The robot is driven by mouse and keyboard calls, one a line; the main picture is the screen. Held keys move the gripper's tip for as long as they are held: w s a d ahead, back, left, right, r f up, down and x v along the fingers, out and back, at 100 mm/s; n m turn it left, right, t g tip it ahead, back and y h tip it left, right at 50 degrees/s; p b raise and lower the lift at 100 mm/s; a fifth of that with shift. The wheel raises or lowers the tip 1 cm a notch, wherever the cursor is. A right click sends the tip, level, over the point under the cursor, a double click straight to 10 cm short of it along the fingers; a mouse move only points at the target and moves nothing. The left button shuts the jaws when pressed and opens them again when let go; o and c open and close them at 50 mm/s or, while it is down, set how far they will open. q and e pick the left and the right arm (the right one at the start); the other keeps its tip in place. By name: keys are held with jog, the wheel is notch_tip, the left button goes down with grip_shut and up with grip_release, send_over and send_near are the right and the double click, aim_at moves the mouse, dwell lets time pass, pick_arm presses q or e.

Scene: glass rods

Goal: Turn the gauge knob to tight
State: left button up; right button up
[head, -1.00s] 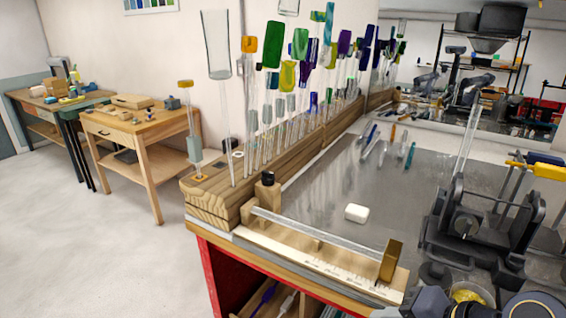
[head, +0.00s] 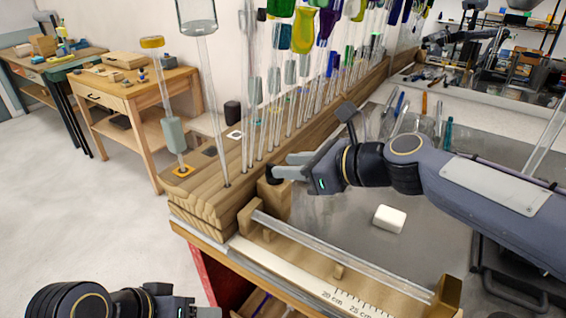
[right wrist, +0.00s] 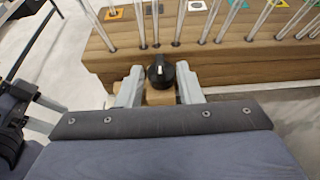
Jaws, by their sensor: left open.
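The gauge knob is a round black knob (right wrist: 160,73) with a white pointer mark, on a small wooden block (right wrist: 158,96). The mark points roughly away from my gripper in the right wrist view. In the head view the knob (head: 273,176) sits at the back end of the wooden gauge (head: 262,232), partly covered by my fingers. My right gripper (right wrist: 160,69) is open, its fingers on either side of the knob with a gap at each side. My left gripper (head: 192,308) is low at the bottom edge, away from the gauge, and partly cut off.
A long wooden rack (head: 215,190) with several upright glass rods and colored pieces stands behind the knob. A clear rod (head: 340,257) lies along the gauge beside a printed scale. A white block (head: 389,219) lies on the grey bench top. Open floor is at left.

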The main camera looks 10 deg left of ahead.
jog(key=shift+x, duration=1.35)
grip_shut()
